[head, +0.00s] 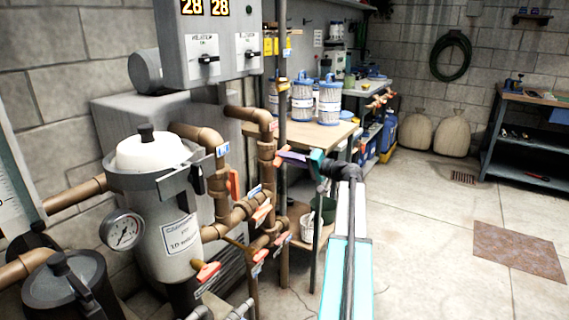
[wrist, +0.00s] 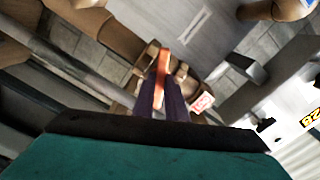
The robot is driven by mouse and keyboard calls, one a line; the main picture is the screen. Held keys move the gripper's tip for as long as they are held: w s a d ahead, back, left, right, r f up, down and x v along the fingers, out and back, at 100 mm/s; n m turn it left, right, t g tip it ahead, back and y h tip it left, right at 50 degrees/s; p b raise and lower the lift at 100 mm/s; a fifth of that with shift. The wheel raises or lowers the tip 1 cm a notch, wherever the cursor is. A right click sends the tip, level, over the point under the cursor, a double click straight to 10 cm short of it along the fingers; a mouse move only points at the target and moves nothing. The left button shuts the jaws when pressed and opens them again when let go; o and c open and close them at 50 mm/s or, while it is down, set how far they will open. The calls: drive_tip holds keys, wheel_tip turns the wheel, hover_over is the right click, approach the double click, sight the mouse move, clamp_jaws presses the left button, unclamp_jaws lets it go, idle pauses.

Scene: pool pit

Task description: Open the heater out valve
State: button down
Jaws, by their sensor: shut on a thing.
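My gripper (head: 284,155) reaches from the right to the vertical brown pipe beside the heater. In the wrist view its two purple fingers (wrist: 162,88) are closed around an orange lever handle (wrist: 163,60) on a brass valve body. A small red-and-white tag (wrist: 202,103) sits just right of the fingers; its text is too small to read. In the head view the fingers hide most of this handle. I cannot read whether this valve is the heater out valve.
Other orange-handled valves (head: 233,184) and (head: 207,271) sit on the brown pipes nearby. A grey post (head: 283,70) stands close by my gripper. A white filter tank (head: 165,235) with a gauge (head: 123,230) is at left. A wooden table (head: 325,135) stands behind.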

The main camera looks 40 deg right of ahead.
drive_tip(key=shift+w+n+b, duration=0.1)
drive_tip(key=shift+n+b, duration=1.9)
drive_tip(key=shift+b, duration=1.55)
drive_tip(key=n+b, duration=0.8)
drive_tip(key=b, duration=0.5)
drive_tip(key=shift+b, duration=0.3)
drive_tip(key=shift+r+n, duration=0.15)
drive_tip(key=shift+n, duration=0.25)
drive_tip(key=c, duration=1.7)
unclamp_jaws()
drive_tip(key=shift+v, duration=3.55)
